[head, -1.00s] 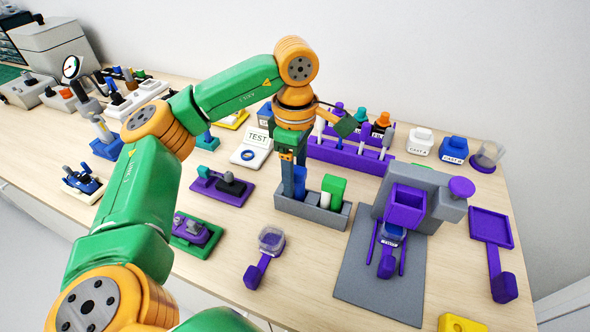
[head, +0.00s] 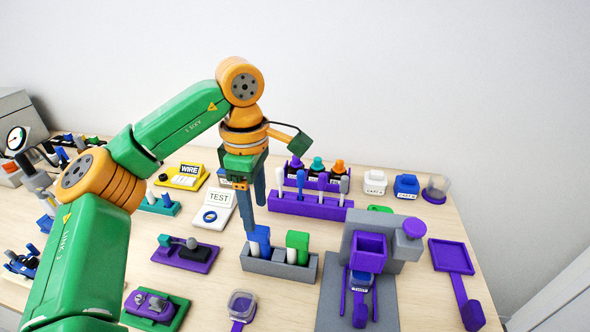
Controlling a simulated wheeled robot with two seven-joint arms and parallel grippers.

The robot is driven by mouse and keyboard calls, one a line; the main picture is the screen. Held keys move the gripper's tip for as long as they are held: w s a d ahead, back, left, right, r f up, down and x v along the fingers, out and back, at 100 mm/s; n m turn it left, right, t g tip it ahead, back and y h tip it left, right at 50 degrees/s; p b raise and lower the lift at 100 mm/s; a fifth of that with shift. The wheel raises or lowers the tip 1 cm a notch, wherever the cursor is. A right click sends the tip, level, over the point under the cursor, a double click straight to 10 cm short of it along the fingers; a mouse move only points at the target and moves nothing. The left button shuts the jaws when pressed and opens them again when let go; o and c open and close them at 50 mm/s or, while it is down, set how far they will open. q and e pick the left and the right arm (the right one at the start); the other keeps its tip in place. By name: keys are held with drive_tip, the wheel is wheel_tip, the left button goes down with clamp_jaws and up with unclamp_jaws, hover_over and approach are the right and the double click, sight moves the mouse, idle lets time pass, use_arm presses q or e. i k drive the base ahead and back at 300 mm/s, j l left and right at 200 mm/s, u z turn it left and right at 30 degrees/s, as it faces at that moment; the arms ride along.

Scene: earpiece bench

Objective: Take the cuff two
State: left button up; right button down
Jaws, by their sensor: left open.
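No label reading cuff two is legible, so I cannot tell which object it is. My left gripper (head: 254,213) points down, open, above the left end of a grey two-slot holder (head: 283,271). A blue block (head: 260,238) stands in the holder's left part, just below and beside the fingertips. I cannot tell whether they touch. A green block (head: 297,242) stands in its right part. Nothing shows between the fingers. My right gripper is not in view.
A purple rack (head: 310,208) with several tools stands behind the holder. A grey stand with a purple box (head: 369,251) is to the right. Bare wood lies around the holder.

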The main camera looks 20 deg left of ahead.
sight(360, 282)
drive_tip(key=k, duration=1.5)
